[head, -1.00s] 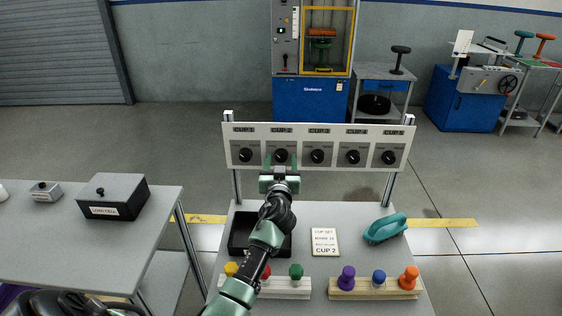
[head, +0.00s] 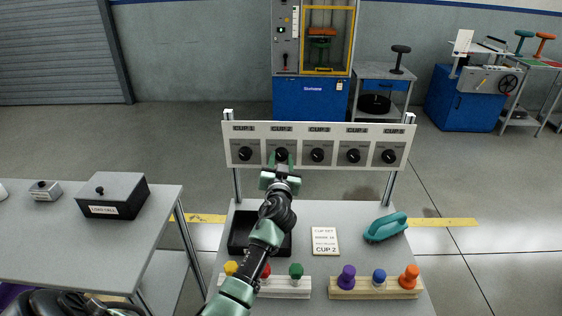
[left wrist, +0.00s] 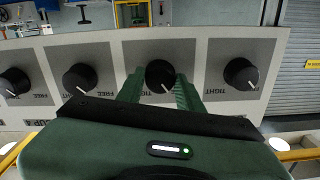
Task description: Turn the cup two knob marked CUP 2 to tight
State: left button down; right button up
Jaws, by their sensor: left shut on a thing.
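The white panel (head: 215,131) carries a row of black knobs. The CUP 2 knob (head: 282,153) is second from the left in the head view. My left gripper (head: 282,161) reaches up to it and is shut on it. In the upside-down left wrist view, the knob (left wrist: 160,73) sits between the green fingers of the gripper (left wrist: 160,88), its white pointer slanting down to the right. Its own markings are partly hidden by the fingers. A card (head: 325,240) reading CUP 2 lies on the table. My right gripper is not in view.
Neighbouring knobs (head: 245,153) (head: 317,154) stand close on both sides. Below the panel the table holds a black tray (head: 238,232), a teal-handled tool (head: 385,227) and wooden racks of coloured pegs (head: 375,292). A second table (head: 60,245) with a black box stands at left.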

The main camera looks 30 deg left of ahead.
pick_arm(q)
jog(key=m, duration=0.3)
jog(key=shift+m, duration=0.4)
jog(key=m, duration=0.3)
jog(key=shift+m, duration=0.3)
jog(key=m+p, duration=0.1)
jog(key=m, duration=0.4)
jog(key=shift+m+p, duration=0.45)
jog(key=shift+m, duration=1.15)
jog(key=shift+f, duration=0.1)
jog(key=c, duration=0.9)
grip_release()
